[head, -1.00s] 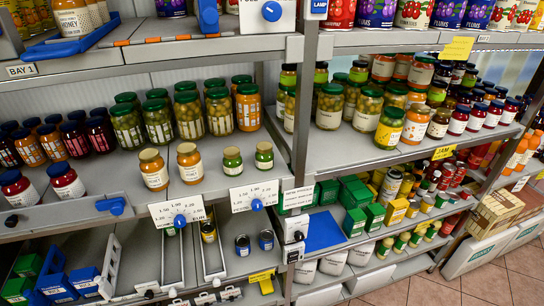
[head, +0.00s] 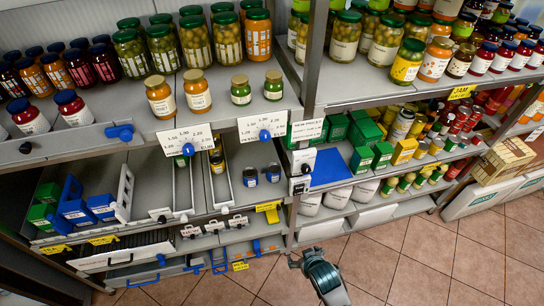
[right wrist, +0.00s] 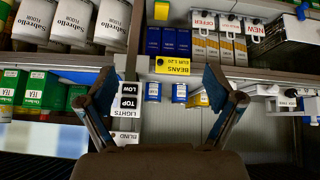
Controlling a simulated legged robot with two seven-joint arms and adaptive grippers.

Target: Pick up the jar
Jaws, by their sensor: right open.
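Many jars show in the head view, and I cannot tell which one is meant. On the middle shelf's front stand two orange-lidded jars (head: 197,91) and two small green-lidded jars (head: 241,90). Taller green jars (head: 163,48) stand behind. Two small dark blue containers (head: 250,177) sit on the shelf below; small blue shapes (right wrist: 153,92) show between my fingers in the right wrist view. My right gripper (right wrist: 158,84) is open and empty, facing the lower shelves. An arm of mine shows at the head view's bottom, low before the shelves. My left gripper is out of view.
A shelf post with a label box (head: 301,170) stands right of the small blue containers. Price plates (head: 262,127) and a blue knob (head: 120,132) stick out at the shelf front. White flour bags (right wrist: 97,22) are near the post. The tiled floor (head: 410,255) is clear.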

